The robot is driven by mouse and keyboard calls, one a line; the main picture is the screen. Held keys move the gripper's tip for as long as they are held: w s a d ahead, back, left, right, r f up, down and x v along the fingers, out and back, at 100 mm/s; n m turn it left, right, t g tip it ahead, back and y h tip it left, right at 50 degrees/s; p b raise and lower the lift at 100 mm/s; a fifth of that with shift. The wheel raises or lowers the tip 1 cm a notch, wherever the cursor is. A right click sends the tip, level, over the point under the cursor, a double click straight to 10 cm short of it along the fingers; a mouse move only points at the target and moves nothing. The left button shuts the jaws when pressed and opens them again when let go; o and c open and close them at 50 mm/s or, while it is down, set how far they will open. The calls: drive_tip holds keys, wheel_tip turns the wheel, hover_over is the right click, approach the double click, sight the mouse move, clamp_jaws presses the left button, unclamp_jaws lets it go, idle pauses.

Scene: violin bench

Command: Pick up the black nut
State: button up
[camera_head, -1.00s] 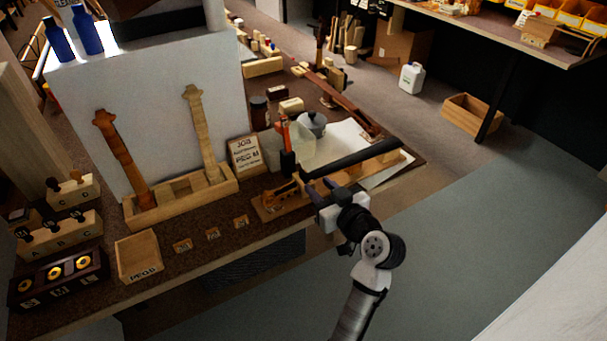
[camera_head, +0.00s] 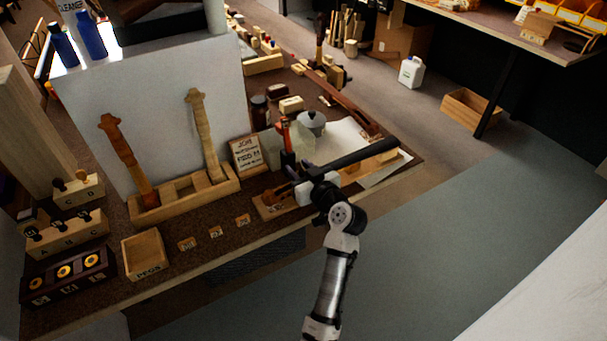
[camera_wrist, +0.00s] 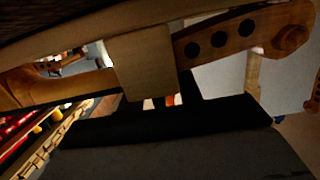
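My gripper (camera_head: 306,186) is at the pegbox end of a wooden neck on the bench. A long black bar, seemingly its fingerboard (camera_head: 358,154), slants up to the right. My wrist hides part of the neck. In the wrist view, a pegbox with round holes and a scroll (camera_wrist: 290,38) shows at top right, beside a pale wooden block (camera_wrist: 145,62). A broad black shape fills the lower middle, and I cannot tell whether it is fingerboard or gripper. I cannot make out the black nut for sure, nor the gap between my fingers.
A PEGS box (camera_head: 143,256) and several small labelled pieces (camera_head: 215,232) lie along the front edge. A wooden rack (camera_head: 232,185) holds two necks. A job card (camera_head: 245,154), an orange-and-black tool (camera_head: 285,142) and a grey pot (camera_head: 313,122) stand close behind my gripper.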

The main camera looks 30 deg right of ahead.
clamp_jaws()
drive_tip(key=shift+r, duration=0.1)
